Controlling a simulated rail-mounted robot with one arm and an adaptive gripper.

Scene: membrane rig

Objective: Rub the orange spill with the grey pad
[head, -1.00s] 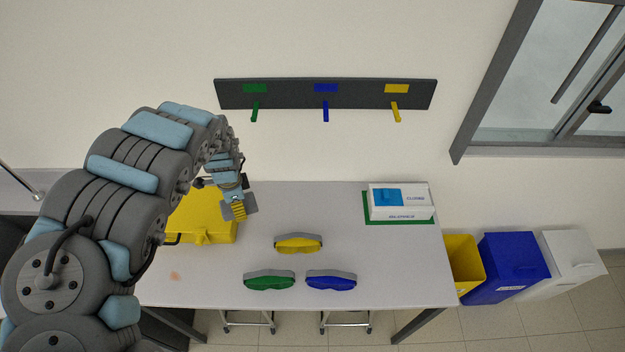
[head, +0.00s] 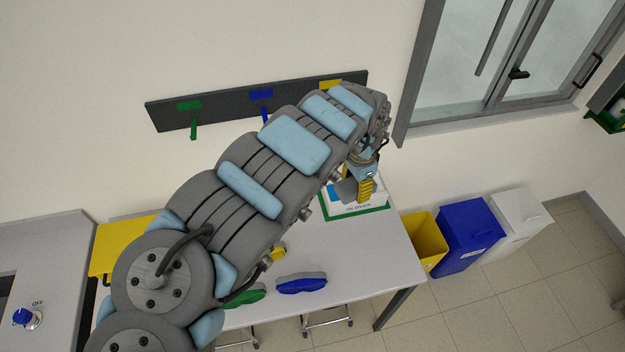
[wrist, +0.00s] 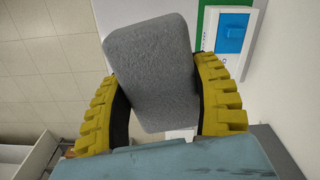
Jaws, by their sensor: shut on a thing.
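The grey pad (wrist: 150,60) is clasped between the two yellow fingers of my gripper (wrist: 160,88) in the wrist view. I cannot tell the exact height above the box. The orange spill is not visible now; my arm covers the left part of the table.
The white box stands on a green mat (head: 327,207). Blue goggles (head: 302,285) and partly hidden green goggles (head: 245,297) lie near the front edge. A yellow case (head: 115,245) is at left. Yellow (head: 425,240), blue (head: 468,235) and white (head: 520,220) bins stand right of the table.

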